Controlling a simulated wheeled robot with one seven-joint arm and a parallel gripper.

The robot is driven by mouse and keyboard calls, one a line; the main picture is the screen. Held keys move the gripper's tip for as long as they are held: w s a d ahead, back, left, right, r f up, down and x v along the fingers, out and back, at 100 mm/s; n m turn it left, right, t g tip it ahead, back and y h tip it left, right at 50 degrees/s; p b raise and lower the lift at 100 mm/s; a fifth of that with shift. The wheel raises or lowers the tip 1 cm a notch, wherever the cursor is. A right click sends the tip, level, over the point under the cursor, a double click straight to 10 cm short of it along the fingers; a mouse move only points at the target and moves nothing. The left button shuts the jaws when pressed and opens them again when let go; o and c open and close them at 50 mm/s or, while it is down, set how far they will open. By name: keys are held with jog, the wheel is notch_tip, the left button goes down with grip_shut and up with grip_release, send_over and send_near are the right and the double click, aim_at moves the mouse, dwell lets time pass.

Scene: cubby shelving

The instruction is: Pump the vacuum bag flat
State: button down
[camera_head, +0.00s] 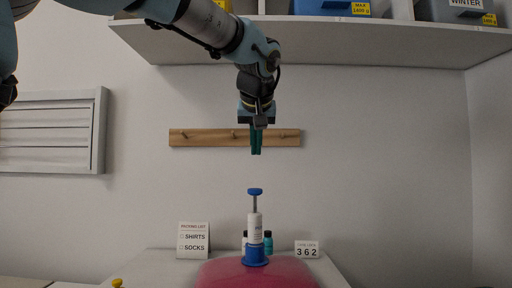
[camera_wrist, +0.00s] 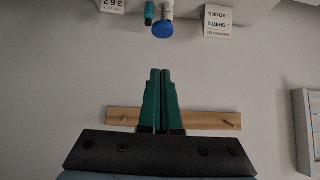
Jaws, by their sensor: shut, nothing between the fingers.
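The vacuum bag (camera_head: 220,274) is a pinkish-red mound at the bottom middle of the head view, its lower part cut off by the frame. A hand pump stands upright on it, with a blue base (camera_head: 255,256), a white barrel (camera_head: 255,228) and a blue handle (camera_head: 255,191) raised on a thin rod. In the wrist view the blue handle (camera_wrist: 163,29) shows near the top. My gripper (camera_head: 256,152) points down above the handle, with a clear gap between them. Its green fingers are together and empty, as the wrist view (camera_wrist: 160,72) also shows.
A packing list card (camera_head: 194,240) stands left of the pump and a counter card reading 362 (camera_head: 307,249) right of it. Small bottles (camera_head: 268,243) stand behind the pump. A wooden peg rail (camera_head: 190,137) is on the wall, and a shelf (camera_head: 350,47) with bins hangs above.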

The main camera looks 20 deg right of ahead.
send_over(256, 192)
notch_tip(256, 192, down, 5)
jog(key=shift+r+p, duration=0.1)
jog(key=shift+p, duration=0.3)
jog(key=shift+a+f, duration=0.1)
jog(key=shift+f, duration=1.85)
notch_tip(256, 192, down, 5)
jog(key=b, duration=0.4)
jog(key=shift+r+b, duration=0.15)
jog(key=shift+b, duration=0.25)
jog(key=shift+r, duration=0.1)
